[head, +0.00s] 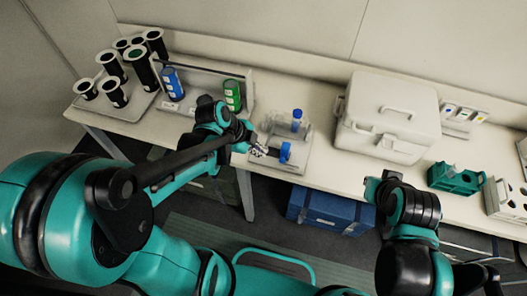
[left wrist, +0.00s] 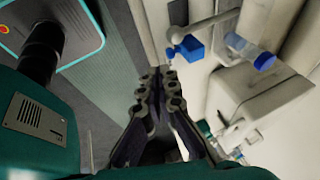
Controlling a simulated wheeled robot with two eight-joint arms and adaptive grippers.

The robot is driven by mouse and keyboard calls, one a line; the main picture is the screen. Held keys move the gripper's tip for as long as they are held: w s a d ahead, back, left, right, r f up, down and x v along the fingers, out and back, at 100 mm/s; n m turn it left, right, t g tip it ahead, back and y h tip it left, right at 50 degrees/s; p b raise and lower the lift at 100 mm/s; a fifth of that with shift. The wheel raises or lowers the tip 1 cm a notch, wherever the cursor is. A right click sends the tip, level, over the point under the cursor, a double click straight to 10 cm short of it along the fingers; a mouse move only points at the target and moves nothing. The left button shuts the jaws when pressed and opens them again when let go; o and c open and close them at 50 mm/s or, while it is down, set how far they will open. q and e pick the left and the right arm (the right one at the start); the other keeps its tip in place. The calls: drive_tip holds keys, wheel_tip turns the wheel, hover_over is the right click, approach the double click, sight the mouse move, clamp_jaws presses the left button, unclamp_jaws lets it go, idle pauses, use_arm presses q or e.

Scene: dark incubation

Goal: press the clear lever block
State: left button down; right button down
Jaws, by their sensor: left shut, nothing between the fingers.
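The clear lever block, a pale see-through stand with a blue piece (head: 285,152) at its front, sits near the table's front edge in the head view. A clear bottle with a blue cap (head: 297,114) stands at its back. In the left wrist view the blue piece (left wrist: 187,48) is just beyond my fingertips, and the bottle (left wrist: 250,50) lies right of it. My left gripper (head: 258,150) is shut and empty, just left of the blue piece; its fingers (left wrist: 160,82) also show in the left wrist view. I cannot tell whether they touch the block.
A rack with a blue bottle (head: 172,83) and a green bottle (head: 232,95) stands left. Black cylinders (head: 112,66) stand far left. A white lidded box (head: 388,115) and a teal rack (head: 455,178) are right. A blue case (head: 328,210) is under the table.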

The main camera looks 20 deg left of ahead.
use_arm(q)
drive_tip(key=p+v, duration=0.1)
drive_tip(key=v, duration=0.3)
drive_tip(key=shift+s, duration=0.15)
idle(1.0)
drive_tip(key=w+a+r+n+g+h+p, duration=0.1)
drive_tip(key=w+a+r+g, duration=0.2)
drive_tip(key=w+a+r, duration=0.2)
drive_tip(key=w+a, duration=0.1)
drive_tip(key=w, duration=0.1)
drive_tip(key=shift+w+r+g+p, duration=0.15)
drive_tip(key=shift+w+g+p, duration=0.15)
drive_tip(key=shift+p, duration=0.05)
drive_tip(key=shift+a, duration=0.1)
